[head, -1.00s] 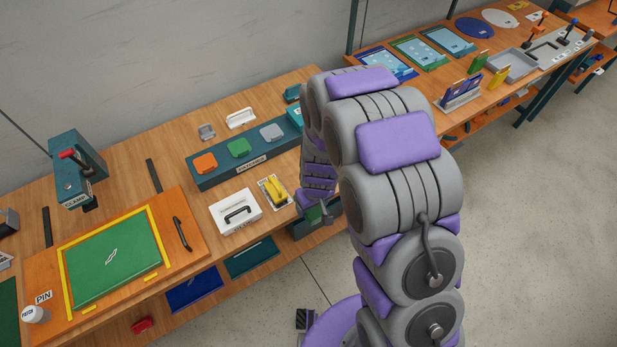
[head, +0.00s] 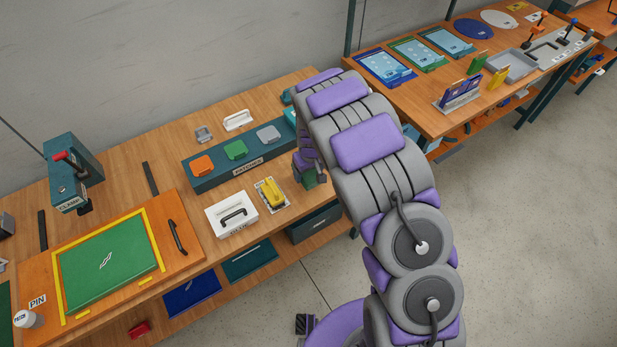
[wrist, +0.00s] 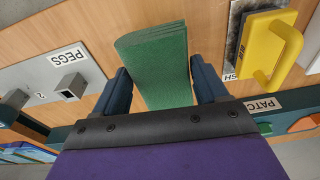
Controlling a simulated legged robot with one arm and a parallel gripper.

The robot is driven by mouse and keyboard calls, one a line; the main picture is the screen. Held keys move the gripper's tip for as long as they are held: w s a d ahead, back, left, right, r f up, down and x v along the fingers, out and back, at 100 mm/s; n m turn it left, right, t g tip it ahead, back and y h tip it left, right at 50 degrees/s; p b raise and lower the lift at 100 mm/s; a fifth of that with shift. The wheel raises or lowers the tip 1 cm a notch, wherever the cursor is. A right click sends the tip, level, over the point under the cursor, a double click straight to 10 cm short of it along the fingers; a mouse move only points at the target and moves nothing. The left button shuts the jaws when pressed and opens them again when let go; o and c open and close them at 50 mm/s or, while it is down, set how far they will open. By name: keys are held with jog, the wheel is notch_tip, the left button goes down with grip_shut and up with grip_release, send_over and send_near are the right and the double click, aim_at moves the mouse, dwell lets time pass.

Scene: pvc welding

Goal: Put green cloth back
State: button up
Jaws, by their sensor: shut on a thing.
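The green cloth (wrist: 161,58) is a folded pad between the two dark fingers of my gripper (wrist: 160,75) in the wrist view. My gripper is shut on it. In the head view my gripper (head: 309,168) is over the right part of the near bench, and the green cloth (head: 309,181) shows small below it. Wood lies behind the cloth in the wrist view. I cannot tell how far the cloth is from the bench surface.
A yellow-handled tool (head: 272,194) stands on the bench left of my gripper, beside a white case (head: 232,213). A teal patches rack (head: 240,165) lies behind them. The wrist view shows a grey panel labelled PEGS (wrist: 62,75). A second bench (head: 430,95) stands at the right.

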aim_at(308, 173)
notch_tip(308, 173, down, 3)
jog(key=shift+s+a+f+b, duration=0.1)
jog(key=shift+s+b, duration=0.05)
jog(key=shift+b, duration=0.25)
jog(key=shift+a+f, duration=0.15)
jog(key=shift+f, duration=0.1)
jog(key=shift+a, duration=0.15)
jog(key=o, duration=1)
jog(key=shift+d+r, duration=0.1)
jog(key=shift+d, duration=0.15)
jog(key=shift+a+r, duration=0.1)
jog(key=shift+r, duration=0.05)
jog(key=shift+r, duration=0.3)
jog(key=r, duration=0.3)
jog(key=r+p, duration=0.1)
jog(key=r, duration=0.3)
jog(key=s+d+r+p, duration=0.1)
jog(key=r, duration=0.3)
jog(key=shift+s+r, duration=0.1)
